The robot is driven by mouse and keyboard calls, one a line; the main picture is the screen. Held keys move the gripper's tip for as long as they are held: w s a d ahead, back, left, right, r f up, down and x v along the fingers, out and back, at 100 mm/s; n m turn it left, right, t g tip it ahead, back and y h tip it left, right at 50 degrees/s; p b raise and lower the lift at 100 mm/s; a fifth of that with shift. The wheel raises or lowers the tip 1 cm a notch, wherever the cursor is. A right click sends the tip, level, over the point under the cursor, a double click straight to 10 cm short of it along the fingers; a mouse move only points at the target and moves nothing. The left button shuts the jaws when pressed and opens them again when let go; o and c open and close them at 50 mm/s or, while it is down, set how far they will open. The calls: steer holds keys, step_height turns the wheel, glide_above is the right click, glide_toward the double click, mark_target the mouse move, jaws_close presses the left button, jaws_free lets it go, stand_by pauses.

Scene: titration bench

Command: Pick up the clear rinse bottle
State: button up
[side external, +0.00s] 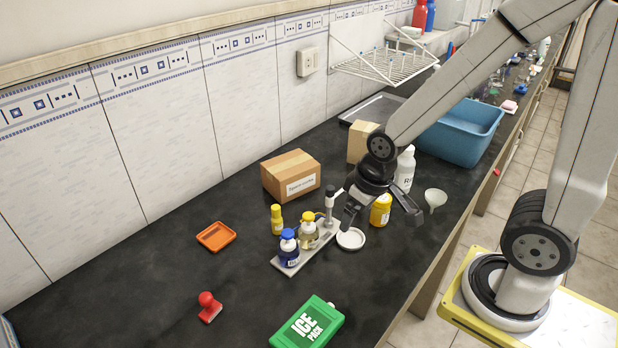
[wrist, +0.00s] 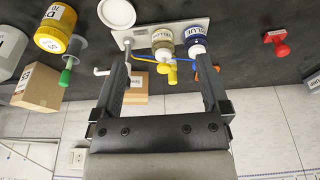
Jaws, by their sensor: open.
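The rinse bottle (side external: 405,170) is a whitish bottle with a label starting "R". It stands upright on the dark bench behind the yellow jar (side external: 381,210), to the right of my gripper in the side view. In the wrist view a pale grey labelled body, likely this bottle (wrist: 11,52), is cut off at the left edge. My gripper (side external: 380,222) is open and empty, above the bench near the white dish. In the wrist view its fingers (wrist: 163,65) are apart, and the bottle lies outside them to the left.
A rack (side external: 328,233) holds blue- and yellow-capped bottles close by my gripper. A white dish (side external: 351,239), a funnel (side external: 436,196), a cardboard box (side external: 290,175) and a blue tub (side external: 462,138) stand around. The green ice pack (side external: 307,325) lies in front.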

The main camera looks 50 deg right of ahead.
mark_target(410, 151)
steer(key=w+d+f+m+t+h, duration=0.2)
steer(key=w+d+t, duration=0.15)
steer(key=d, duration=0.45)
steer(key=w+d+f+m+t+h, duration=0.2)
steer(key=w+d+m+t, duration=0.15)
steer(key=d, duration=0.45)
steer(key=s+d+m+h, duration=0.1)
steer(key=d+h, duration=0.1)
steer(key=d, duration=0.2)
steer(key=s+d+m+t+h, duration=0.1)
steer(key=s+d+h, duration=0.1)
steer(key=d, duration=0.3)
steer(key=s+d+m+h, duration=0.1)
steer(key=d+h, duration=0.1)
steer(key=d, duration=0.3)
steer(key=shift+s+d+r+h, duration=0.1)
steer(key=shift+s+d+h, duration=0.05)
steer(key=shift+s+h, duration=0.2)
steer(key=shift+s+d+r+m+t+h, duration=0.1)
steer(key=shift+s+d+m+t+h, duration=0.15)
steer(key=shift+s+d+t, duration=0.1)
steer(key=shift+x, duration=1.25)
steer(key=shift+w, duration=0.1)
